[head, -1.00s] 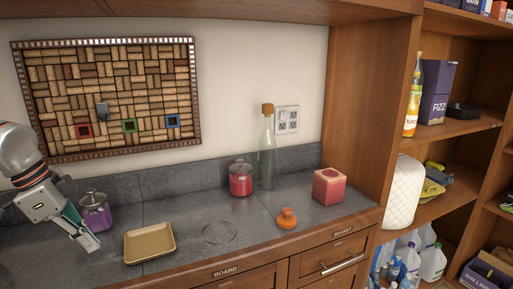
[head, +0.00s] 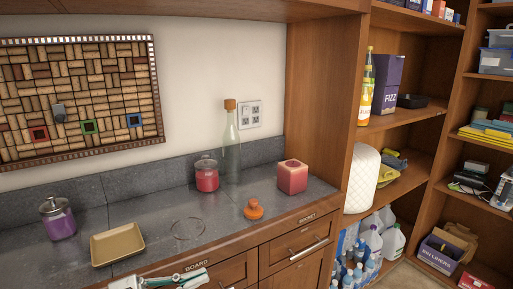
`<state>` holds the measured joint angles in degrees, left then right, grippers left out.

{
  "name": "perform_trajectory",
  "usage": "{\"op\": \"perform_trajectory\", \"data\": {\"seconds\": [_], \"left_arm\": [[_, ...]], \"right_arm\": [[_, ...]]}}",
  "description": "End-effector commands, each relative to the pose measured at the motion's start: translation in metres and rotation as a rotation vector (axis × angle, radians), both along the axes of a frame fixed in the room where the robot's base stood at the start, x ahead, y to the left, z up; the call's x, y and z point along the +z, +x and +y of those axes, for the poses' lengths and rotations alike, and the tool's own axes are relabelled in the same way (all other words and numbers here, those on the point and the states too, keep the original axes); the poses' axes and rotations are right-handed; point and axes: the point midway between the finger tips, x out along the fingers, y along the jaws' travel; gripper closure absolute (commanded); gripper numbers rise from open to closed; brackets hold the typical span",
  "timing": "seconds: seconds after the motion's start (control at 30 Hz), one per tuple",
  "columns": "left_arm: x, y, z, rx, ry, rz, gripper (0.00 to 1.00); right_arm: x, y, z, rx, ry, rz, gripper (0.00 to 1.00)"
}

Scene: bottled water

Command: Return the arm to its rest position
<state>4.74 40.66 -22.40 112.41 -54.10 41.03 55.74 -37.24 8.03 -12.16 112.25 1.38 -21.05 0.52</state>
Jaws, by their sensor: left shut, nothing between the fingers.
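My left gripper (head: 150,283) shows at the bottom edge of the head view, in front of the counter's drawer fronts. It is shut and empty, and much of it is cut off by the frame. It is apart from the objects on the counter. My right gripper is not in view.
On the grey counter (head: 140,205) stand a purple jar (head: 57,220), a tan tray (head: 118,244), a red jar (head: 207,175), a tall bottle (head: 231,150), an orange stopper-like item (head: 254,209) and a pink box (head: 292,177). Shelves (head: 410,118) with bottles and boxes stand right.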

Motion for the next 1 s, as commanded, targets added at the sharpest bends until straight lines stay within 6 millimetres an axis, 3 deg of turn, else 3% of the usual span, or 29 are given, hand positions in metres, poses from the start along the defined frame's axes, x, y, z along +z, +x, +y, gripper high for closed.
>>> {"op": "perform_trajectory", "data": {"seconds": [0.17,0.27,0.4,0.5,0.6,0.7,0.8,1.0], "left_arm": [[-0.065,0.017,0.022,0.394,-0.117,0.098,1.00],[-0.126,0.011,0.043,0.607,-0.080,0.216,1.00],[-0.214,-0.024,0.064,0.806,0.042,0.408,1.00],[-0.266,-0.059,0.071,0.882,0.142,0.539,1.00],[-0.305,-0.093,0.073,0.915,0.224,0.647,1.00],[-0.330,-0.119,0.072,0.925,0.286,0.720,1.00],[-0.343,-0.135,0.071,0.925,0.319,0.759,1.00],[-0.347,-0.139,0.071,0.924,0.332,0.773,1.00]], "right_arm": [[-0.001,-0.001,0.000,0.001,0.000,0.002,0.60],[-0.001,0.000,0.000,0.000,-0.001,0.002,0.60],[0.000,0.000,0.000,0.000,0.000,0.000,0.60],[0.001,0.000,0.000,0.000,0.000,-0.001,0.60],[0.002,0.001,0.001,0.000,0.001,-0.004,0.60],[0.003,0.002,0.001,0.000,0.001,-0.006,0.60],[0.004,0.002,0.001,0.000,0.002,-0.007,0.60],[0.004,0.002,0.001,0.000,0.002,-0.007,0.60]]}}
